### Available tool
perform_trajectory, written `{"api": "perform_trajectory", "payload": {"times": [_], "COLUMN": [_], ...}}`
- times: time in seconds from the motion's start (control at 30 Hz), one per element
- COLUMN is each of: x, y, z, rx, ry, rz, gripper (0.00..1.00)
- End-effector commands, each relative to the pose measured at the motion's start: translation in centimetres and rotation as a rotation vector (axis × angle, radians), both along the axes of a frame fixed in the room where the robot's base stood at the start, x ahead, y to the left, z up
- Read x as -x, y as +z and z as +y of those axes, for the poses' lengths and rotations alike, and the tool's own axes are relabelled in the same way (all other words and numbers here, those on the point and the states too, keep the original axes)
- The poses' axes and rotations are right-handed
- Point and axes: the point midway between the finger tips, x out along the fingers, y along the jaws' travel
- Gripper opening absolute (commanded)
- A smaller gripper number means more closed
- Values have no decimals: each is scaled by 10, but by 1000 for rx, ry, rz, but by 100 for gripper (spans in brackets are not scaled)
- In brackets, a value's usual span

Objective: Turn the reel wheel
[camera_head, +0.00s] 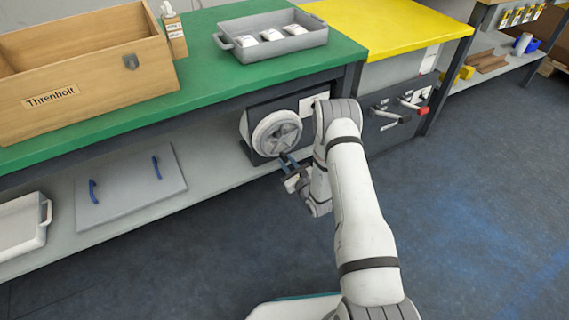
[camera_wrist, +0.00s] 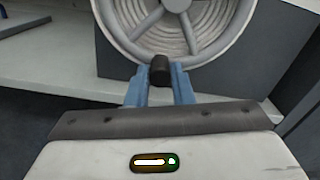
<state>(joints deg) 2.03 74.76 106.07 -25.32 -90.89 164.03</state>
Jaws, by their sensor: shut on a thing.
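The reel wheel (camera_head: 276,134) is a pale grey spoked wheel on the front of a dark box under the green bench. In the wrist view its lower rim and spokes (camera_wrist: 182,40) fill the top of the picture. A short dark knob (camera_wrist: 160,70) stands at the bottom of the wheel's rim. My gripper (camera_head: 284,160) is at the wheel's lower edge. In the wrist view its blue fingers (camera_wrist: 160,88) are shut on the dark knob, one on each side.
The green bench (camera_head: 110,125) holds a wooden Threnholt box (camera_head: 50,103) and a grey tray (camera_head: 245,53) with white packets. On the lower shelf (camera_head: 215,170) lies a grey panel with blue handles (camera_head: 125,190). A red-tipped lever (camera_head: 421,110) is right of my arm. The floor in front is clear.

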Motion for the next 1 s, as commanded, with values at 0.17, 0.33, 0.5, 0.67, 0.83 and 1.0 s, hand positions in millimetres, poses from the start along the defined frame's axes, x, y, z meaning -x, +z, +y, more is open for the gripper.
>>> {"api": "perform_trajectory", "payload": {"times": [0.17, 0.33, 0.5, 0.67, 0.83, 1.0], "x": [3, 2, 1, 1, 0, 10], "y": [-4, -4, -3, -2, -2, -1], "z": [-1, -2, -2, -3, -3, -8], "rx": [-1, -1, 0, -1, 0, 0], "ry": [-3, -4, -4, -6, -7, -8], "rz": [12, 11, 9, 6, 5, 7], "gripper": [0, 0, 31, 43, 43, 43]}}
